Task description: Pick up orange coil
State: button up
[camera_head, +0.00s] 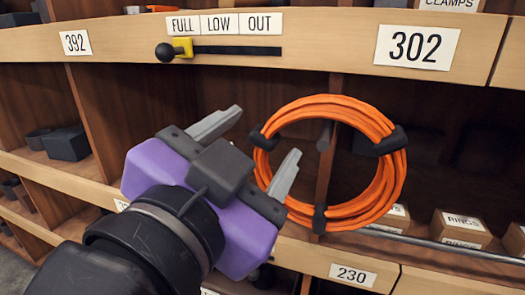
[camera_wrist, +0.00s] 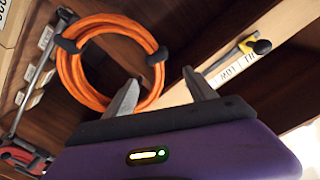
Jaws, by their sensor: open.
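The orange coil (camera_head: 345,104) hangs upright in front of a shelf divider, with black ties around it. A grey peg (camera_head: 325,136) shows inside its ring. My purple gripper (camera_head: 262,148) is open and empty, just left of the coil; one grey finger overlaps the coil's left edge in the head view. In the wrist view the coil (camera_wrist: 72,75) is at upper left, and one finger of my gripper (camera_wrist: 163,92) overlaps its lower right edge. I cannot tell whether that finger touches the coil.
A wooden shelf beam (camera_head: 310,50) with labels and a yellow-and-black slider (camera_head: 178,50) runs above. The label 230 (camera_head: 352,275) is on the lower beam. Small ring boxes (camera_head: 462,230) stand at right. Dark blocks (camera_head: 67,143) sit in the left compartment.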

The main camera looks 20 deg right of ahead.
aim_at(270, 131)
jog(key=p+x, duration=0.1)
jog(key=x, duration=0.5)
jog(key=shift+w+d+f+p, duration=0.25)
jog(key=shift+w+d+p, duration=0.05)
jog(key=shift+p, duration=0.1)
jog(key=shift+c, duration=0.3)
grip_shut()
